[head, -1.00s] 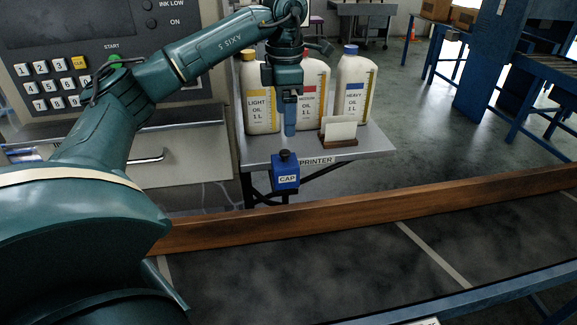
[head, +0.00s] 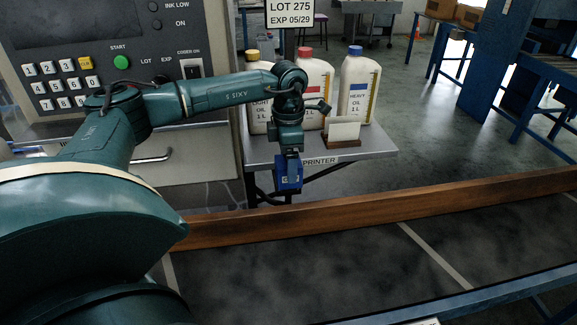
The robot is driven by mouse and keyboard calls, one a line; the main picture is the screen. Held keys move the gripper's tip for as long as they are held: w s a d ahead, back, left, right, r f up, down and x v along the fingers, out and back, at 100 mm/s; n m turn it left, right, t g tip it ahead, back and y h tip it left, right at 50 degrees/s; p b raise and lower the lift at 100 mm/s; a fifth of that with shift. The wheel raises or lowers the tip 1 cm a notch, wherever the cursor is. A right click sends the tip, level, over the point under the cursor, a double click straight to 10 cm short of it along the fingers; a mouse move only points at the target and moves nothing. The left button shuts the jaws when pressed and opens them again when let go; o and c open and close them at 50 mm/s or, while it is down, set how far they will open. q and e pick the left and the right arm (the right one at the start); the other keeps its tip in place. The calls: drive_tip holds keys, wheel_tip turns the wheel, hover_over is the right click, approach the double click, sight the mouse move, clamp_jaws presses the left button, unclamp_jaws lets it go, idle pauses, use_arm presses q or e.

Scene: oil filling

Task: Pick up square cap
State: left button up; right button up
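The blue cap holder (head: 289,184) stands at the front edge of the printer shelf. The square black cap that sat on top of it is hidden now behind my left gripper. My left gripper (head: 289,165) points straight down at the holder's top, with its fingers over the place of the cap. The fingers overlap the blue holder and blend with it, so I cannot tell whether they are open or shut on the cap. My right gripper is not in view.
Oil bottles with yellow, red (head: 316,85) and blue (head: 357,88) lids stand on the grey shelf (head: 375,150) behind the gripper. A card in a wooden stand (head: 343,131) is just right. A wooden rail (head: 400,208) borders the dark conveyor (head: 330,265) in front.

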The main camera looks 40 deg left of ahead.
use_arm(q)
drive_tip(key=c, duration=1.1)
drive_tip(key=shift+o, duration=0.2)
drive_tip(key=shift+r, duration=0.1)
